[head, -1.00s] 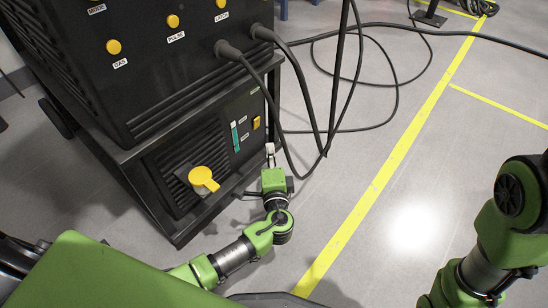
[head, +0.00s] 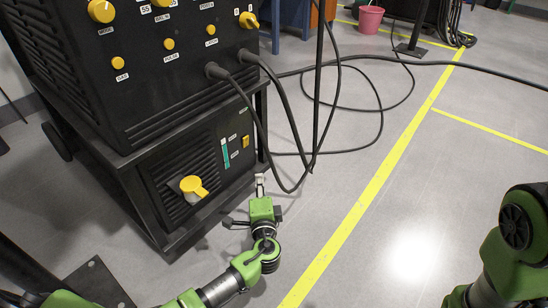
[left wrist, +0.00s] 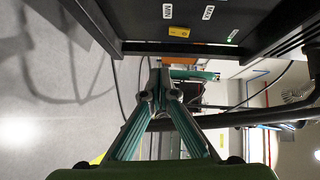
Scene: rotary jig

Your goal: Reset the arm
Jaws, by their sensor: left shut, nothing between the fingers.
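My left arm comes in from the lower left in the head view. Its left gripper (head: 260,180) points away from me, low beside the right front corner of the black machine's lower unit. In the left wrist view the left gripper (left wrist: 160,75) has its two teal fingers drawn together at the tips, shut with nothing between them. My right arm shows at the right edge of the head view, but its gripper is out of the picture.
The black welding machine (head: 165,105) has yellow knobs and a yellow rotary switch (head: 192,187). Dark cables (head: 288,130) hang from its front close to my left gripper. A pink bucket (head: 370,19) stands far back. Grey floor with a yellow line (head: 375,185) is clear at right.

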